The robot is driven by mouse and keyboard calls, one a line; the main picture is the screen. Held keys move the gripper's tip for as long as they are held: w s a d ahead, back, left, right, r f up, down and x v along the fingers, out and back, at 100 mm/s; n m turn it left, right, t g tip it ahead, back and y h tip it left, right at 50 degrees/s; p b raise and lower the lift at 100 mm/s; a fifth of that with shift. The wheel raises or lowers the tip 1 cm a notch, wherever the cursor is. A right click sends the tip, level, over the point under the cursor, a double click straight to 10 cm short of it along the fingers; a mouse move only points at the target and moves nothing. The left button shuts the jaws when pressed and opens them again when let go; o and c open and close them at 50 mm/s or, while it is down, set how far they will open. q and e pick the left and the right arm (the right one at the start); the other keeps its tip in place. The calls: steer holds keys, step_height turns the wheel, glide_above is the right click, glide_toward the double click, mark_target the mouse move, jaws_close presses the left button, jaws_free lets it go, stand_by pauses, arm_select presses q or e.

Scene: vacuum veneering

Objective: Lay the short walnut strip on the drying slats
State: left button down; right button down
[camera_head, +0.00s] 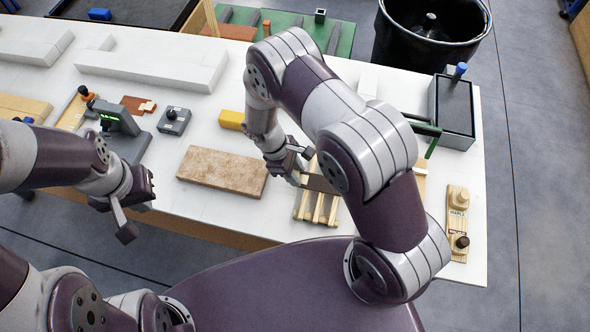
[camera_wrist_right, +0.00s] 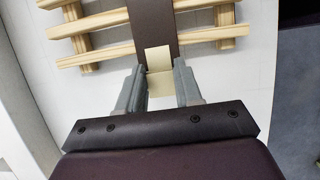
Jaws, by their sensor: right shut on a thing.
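The dark brown walnut strip (camera_wrist_right: 152,22) extends forward from my right gripper (camera_wrist_right: 158,78), across the pale wooden drying slats (camera_wrist_right: 97,53). A cream patch is at its near end, between the fingers. My right gripper is shut on this end. In the head view, the strip (camera_head: 321,183) shows beside my right gripper (camera_head: 302,168), over the slats (camera_head: 318,212), partly hidden by my right arm. I cannot tell whether the strip touches the slats. My left gripper (camera_head: 136,208) is open and empty at the table's front edge.
A mottled tan board (camera_head: 221,171) lies left of the slats, with a yellow block (camera_head: 231,120) behind it. A wooden block with dark knob (camera_head: 459,225) and a grey bin (camera_head: 453,108) stand to the right. A black bucket (camera_head: 430,35) is beyond the table.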

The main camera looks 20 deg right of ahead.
steer(key=c, duration=0.7)
jaws_free()
steer(key=b+v, duration=0.1)
steer(key=v, duration=1.1)
steer(key=shift+w+a+r+b, duration=0.15)
steer(key=shift+r+b, duration=0.2)
steer(key=shift+b, duration=0.05)
